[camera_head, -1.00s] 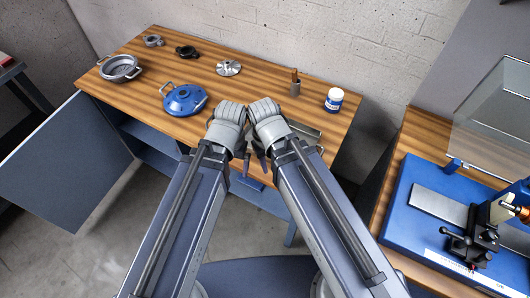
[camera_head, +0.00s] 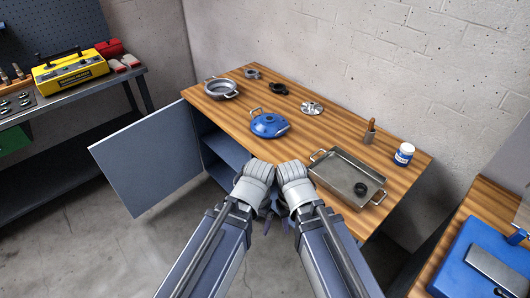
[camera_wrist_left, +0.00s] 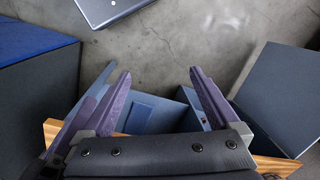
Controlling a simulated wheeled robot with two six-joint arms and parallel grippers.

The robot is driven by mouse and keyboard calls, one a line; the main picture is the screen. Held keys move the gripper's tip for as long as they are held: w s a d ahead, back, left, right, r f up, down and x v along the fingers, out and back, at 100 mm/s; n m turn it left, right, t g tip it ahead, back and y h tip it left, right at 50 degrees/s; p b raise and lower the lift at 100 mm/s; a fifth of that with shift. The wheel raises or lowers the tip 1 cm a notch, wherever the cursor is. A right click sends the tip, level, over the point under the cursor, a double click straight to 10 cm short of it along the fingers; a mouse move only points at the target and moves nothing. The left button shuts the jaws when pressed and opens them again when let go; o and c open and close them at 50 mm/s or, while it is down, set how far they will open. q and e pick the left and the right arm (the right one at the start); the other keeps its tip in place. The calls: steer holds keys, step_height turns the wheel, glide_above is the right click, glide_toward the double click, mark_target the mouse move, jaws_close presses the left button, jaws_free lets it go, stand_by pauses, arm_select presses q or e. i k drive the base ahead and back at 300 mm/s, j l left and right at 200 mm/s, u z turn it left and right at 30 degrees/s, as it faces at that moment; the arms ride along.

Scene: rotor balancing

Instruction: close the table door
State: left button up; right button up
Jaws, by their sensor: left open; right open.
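The table door (camera_head: 150,165) is a flat grey-blue panel, swung wide open from the left end of the table's front. The wooden-topped table (camera_head: 305,130) has blue shelves (camera_head: 225,152) showing in the open compartment beside the door. My right gripper (camera_head: 277,212) is open and empty at the table's front edge, right of the compartment. My left gripper (camera_wrist_left: 158,88) is open in the left wrist view, with nothing between its fingers. In the head view it is close beside the right one and mostly hidden by its wrist. Both are well right of the door and apart from it.
On the table are a metal pot (camera_head: 221,89), a blue lidded part (camera_head: 268,125), a metal tray (camera_head: 345,178) and a white-blue jar (camera_head: 404,154). A bench with a yellow device (camera_head: 70,70) stands at left. The floor (camera_head: 150,245) before the door is clear.

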mark_target(146, 161)
steer(key=i+j, duration=0.1)
steer(key=j, duration=0.4)
steer(key=i+j+u, duration=0.1)
steer(key=j, duration=0.35)
steer(key=i+j, duration=0.15)
steer(key=j, duration=0.35)
steer(key=i+j+u, duration=0.1)
steer(key=j, duration=0.35)
steer(key=i+j, duration=0.15)
steer(key=j, duration=0.3)
steer(key=i+j, duration=0.15)
steer(key=j, duration=0.3)
steer(key=i+j+u, duration=0.1)
steer(key=j, duration=0.4)
steer(key=i+j, duration=0.15)
steer(key=j, duration=0.3)
steer(key=u, duration=0.05)
